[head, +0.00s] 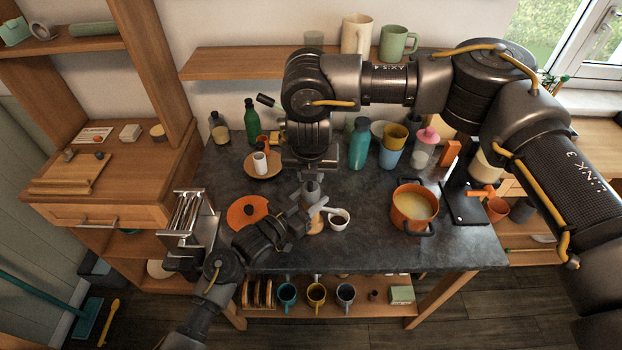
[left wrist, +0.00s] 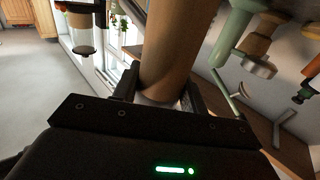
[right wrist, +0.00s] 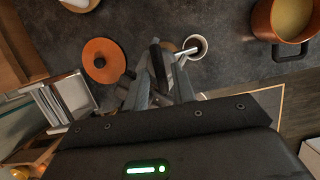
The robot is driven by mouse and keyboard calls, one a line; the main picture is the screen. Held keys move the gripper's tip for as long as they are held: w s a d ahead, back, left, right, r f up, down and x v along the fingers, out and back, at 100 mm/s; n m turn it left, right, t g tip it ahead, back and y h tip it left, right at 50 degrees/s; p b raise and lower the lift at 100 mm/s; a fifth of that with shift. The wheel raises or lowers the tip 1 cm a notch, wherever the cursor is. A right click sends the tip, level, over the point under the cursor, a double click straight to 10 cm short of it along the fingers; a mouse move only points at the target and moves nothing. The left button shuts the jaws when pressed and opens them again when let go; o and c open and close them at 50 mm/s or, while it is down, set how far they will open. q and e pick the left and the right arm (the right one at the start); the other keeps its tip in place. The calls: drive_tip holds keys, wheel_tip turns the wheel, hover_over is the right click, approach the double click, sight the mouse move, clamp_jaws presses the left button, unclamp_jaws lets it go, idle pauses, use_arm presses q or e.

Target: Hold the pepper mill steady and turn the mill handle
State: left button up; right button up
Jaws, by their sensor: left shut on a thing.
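The pepper mill (head: 316,225) stands upright on the dark worktop, with a wooden body and a grey metal top. Its brown body fills the middle of the left wrist view (left wrist: 170,55). My left gripper (head: 300,208) comes in low from the left and is shut around the mill body. A silver mill handle (right wrist: 181,54) juts out towards the white bowl in the right wrist view. My right gripper (right wrist: 159,88) points down over the mill top, its fingers apart. A dark piece shows between them; I cannot tell whether they touch it. The mill's lower part is partly hidden.
An orange lid (head: 246,211) lies to the left, near a toaster-like metal rack (head: 188,212). An orange pot (head: 414,208) stands to the right. Bottles and cups, such as a teal bottle (head: 359,145), crowd the back.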

drive_tip(key=shift+r, duration=2.9)
drive_tip(key=shift+o, duration=0.2)
idle(0.6)
drive_tip(key=shift+r, duration=0.1)
drive_tip(key=shift+w+r+m, duration=0.25)
drive_tip(key=shift+w+m, duration=0.05)
drive_tip(key=shift+w, duration=0.45)
drive_tip(key=shift+w+d+g, duration=0.15)
drive_tip(key=shift+w+g, duration=0.05)
drive_tip(key=shift+g, duration=0.4)
drive_tip(key=shift+r+g, duration=0.15)
drive_tip(key=shift+g, duration=0.25)
drive_tip(key=shift+s+r+g, duration=0.1)
drive_tip(key=shift+s+g, duration=0.25)
drive_tip(key=shift+g, duration=0.35)
drive_tip(key=shift+s, duration=0.2)
drive_tip(key=shift+f, duration=3.55)
